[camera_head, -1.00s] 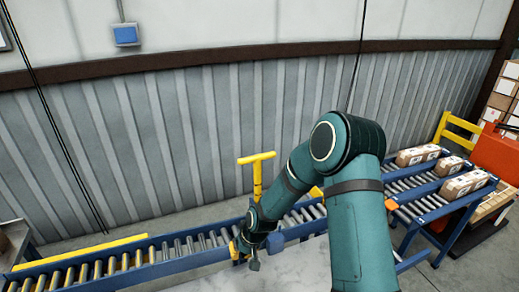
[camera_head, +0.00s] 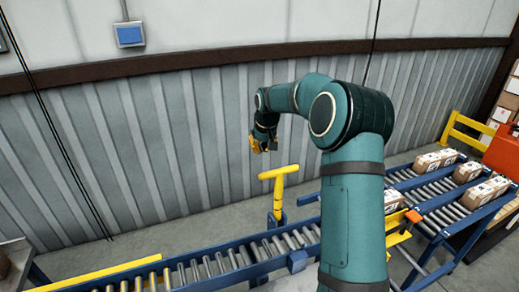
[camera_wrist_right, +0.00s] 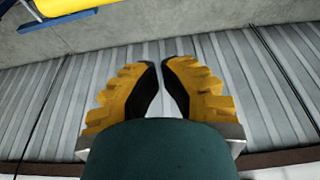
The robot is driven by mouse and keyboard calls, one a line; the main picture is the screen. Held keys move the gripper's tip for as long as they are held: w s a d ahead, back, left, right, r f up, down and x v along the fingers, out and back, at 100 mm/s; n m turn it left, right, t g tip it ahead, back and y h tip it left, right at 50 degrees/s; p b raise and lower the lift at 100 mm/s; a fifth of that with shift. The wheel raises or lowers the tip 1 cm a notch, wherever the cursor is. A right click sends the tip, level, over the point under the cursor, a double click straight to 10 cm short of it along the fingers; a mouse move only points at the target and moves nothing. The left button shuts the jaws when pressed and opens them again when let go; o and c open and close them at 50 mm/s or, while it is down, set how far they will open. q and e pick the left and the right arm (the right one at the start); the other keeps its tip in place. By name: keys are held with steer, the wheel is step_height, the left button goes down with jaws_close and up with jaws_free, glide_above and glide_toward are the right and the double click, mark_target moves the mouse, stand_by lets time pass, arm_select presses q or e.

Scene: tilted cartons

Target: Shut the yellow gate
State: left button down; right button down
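A yellow T-shaped post (camera_head: 278,190) stands upright at the far side of the roller conveyor; I take it for the yellow gate, though I cannot tell for certain. My right gripper (camera_head: 262,146) is raised above and slightly left of its crossbar, apart from it, in front of the wall. In the right wrist view its yellow fingers (camera_wrist_right: 158,65) are almost together, with a narrow empty gap and nothing held. A yellow piece (camera_wrist_right: 62,5) with blue beneath it shows at that view's top left corner. My left gripper is not in view.
The blue roller conveyor (camera_head: 210,265) runs along the bottom. Cartons (camera_head: 435,160) lie on side conveyors at right, near a yellow frame (camera_head: 465,133). A long yellow strip (camera_head: 95,275) edges the conveyor at left. The corrugated wall (camera_head: 200,150) stands behind.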

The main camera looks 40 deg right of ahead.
steer(key=a+x, duration=0.1)
steer(key=x, duration=0.7)
steer(key=shift+s+a+r, duration=0.1)
steer(key=shift+s, duration=0.85)
steer(key=shift+s+a+r, duration=0.1)
steer(key=shift+s, duration=0.85)
